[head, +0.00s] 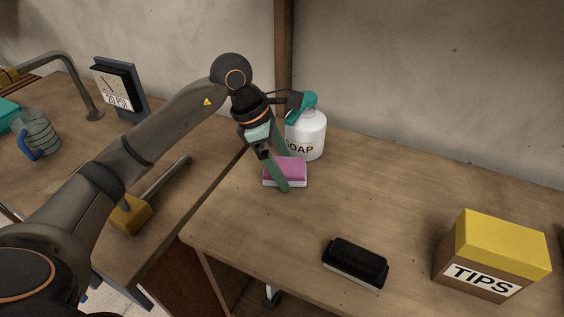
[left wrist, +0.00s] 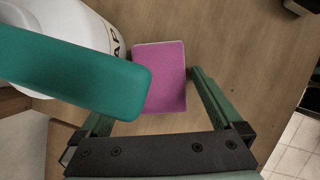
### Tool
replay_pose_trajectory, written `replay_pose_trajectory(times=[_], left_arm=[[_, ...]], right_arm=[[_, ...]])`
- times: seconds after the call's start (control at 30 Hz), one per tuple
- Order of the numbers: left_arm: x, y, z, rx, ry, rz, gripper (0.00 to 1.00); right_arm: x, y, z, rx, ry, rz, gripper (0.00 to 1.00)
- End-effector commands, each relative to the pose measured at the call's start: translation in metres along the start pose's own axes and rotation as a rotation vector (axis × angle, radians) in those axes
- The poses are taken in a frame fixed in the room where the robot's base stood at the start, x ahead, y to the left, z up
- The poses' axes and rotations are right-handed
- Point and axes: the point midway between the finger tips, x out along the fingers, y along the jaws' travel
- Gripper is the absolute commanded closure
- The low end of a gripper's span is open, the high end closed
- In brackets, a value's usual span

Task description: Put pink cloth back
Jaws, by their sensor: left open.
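The pink cloth (head: 291,167) looks like a flat pink block with a pale lower edge, lying on the right table beside the soap bottle. In the left wrist view the pink cloth (left wrist: 166,80) shows between my left gripper's fingers, partly covered by the teal pump head. My left gripper (head: 284,172) has its green fingers spread at the cloth, one in front of it and one behind. In the left wrist view the left gripper (left wrist: 150,105) is open and holds nothing visible. I cannot tell whether its fingers touch the cloth. My right gripper is not in view.
A white soap bottle (head: 312,135) with a teal pump (head: 302,102) stands close behind the cloth and gripper. A black brush (head: 356,262) and a yellow-topped TIPS box (head: 490,255) are on the same table. A yellow-headed mallet (head: 131,214) lies on the left table. The table middle is clear.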

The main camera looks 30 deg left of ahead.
Motion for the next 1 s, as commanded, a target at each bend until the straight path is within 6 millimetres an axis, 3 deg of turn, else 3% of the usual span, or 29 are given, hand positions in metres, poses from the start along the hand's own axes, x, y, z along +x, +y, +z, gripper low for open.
replay_pose_trajectory(times=[0.6,1.0], left_arm=[[-0.111,0.001,0.001,-0.001,-0.002,0.003,0.00],[-0.122,0.000,0.001,0.000,0.000,0.000,0.00]], right_arm=[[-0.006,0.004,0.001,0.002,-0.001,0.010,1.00],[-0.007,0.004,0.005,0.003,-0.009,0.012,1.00]])
